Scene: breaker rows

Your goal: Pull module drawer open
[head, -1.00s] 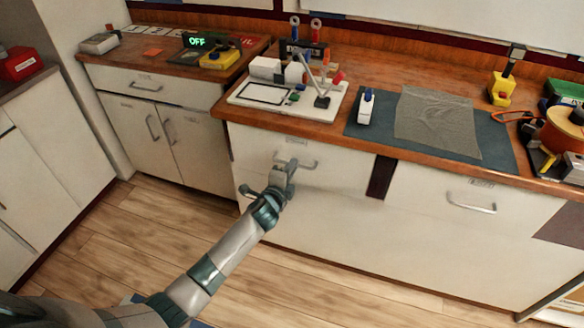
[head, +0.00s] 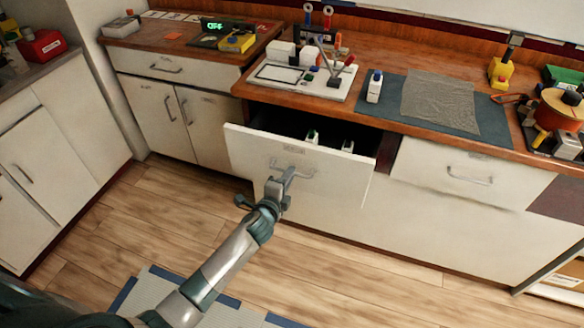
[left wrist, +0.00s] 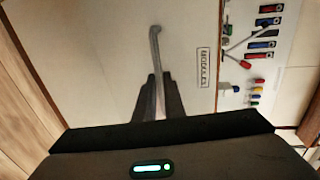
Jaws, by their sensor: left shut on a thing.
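The module drawer (head: 330,178) stands partly pulled out from under the wooden counter. Its dark inside shows, with a few small white items (head: 313,137) in it. My left gripper (head: 284,180) is shut on the drawer's metal handle (head: 303,173). In the left wrist view, the fingers (left wrist: 158,98) close around the handle (left wrist: 155,45), and a label reading "MODULES" (left wrist: 203,67) is beside it on the drawer front. My right gripper is not in view.
The counter above holds a white board (head: 302,82) with small parts, a dark mat (head: 430,122) and a yellow block (head: 499,72). A closed drawer (head: 465,172) is to the right. Bare wooden floor (head: 130,225) lies in front, with a blue-edged mat (head: 150,290).

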